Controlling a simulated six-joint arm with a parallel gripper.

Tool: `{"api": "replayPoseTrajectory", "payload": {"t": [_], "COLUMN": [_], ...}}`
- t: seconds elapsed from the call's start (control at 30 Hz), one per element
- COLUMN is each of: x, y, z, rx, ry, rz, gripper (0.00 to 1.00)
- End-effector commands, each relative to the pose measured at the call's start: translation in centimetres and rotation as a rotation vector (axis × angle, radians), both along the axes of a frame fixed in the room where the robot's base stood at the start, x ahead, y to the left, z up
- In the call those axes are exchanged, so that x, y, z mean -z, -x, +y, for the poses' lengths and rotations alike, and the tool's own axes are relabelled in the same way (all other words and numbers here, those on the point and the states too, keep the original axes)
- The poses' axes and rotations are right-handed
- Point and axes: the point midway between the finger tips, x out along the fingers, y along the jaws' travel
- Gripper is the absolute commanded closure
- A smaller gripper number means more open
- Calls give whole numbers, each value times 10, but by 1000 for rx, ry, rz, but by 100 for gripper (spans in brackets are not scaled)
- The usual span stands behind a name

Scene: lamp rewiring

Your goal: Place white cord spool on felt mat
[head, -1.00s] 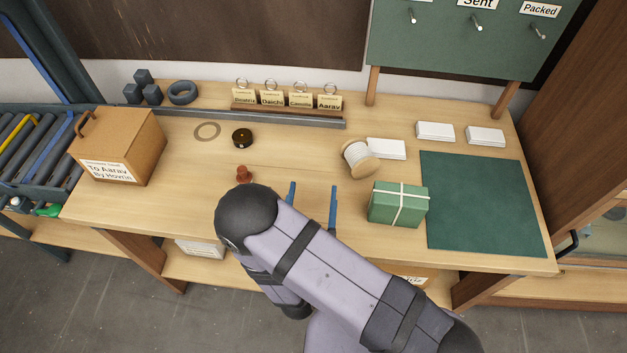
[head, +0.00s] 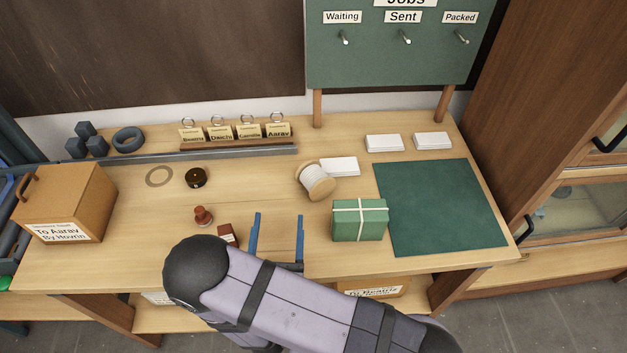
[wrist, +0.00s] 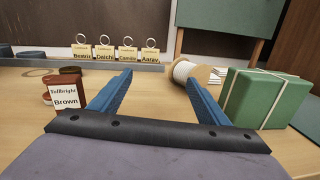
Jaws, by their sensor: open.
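The white cord spool (head: 316,181) has wooden end discs and lies tilted on the table, left of the green felt mat (head: 440,208). The felt mat lies flat and bare on the right of the table. My gripper (head: 277,237) is open and empty near the front of the table, nearer the front edge than the spool. In the wrist view my two blue fingers (wrist: 155,98) stand apart with only table between them.
A green box tied with white string (head: 360,220) stands between my gripper and the mat. A red-brown stamp (head: 203,216) and a small brown box (head: 228,234) are left of the fingers. White cards (head: 340,167) lie behind the spool. A tag rack (head: 236,142) stands at the back.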

Motion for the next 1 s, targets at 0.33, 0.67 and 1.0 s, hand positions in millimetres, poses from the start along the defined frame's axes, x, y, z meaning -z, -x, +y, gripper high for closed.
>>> {"api": "replayPoseTrajectory", "payload": {"t": [0.33, 0.67, 1.0], "x": [-43, -15, -39], "y": [-15, -44, -122], "z": [-58, -77, -66], "rx": [620, 1268, 1525], "ry": [-435, -1091, -1711], "rz": [-77, -27, 2], "gripper": [30, 30, 30]}}
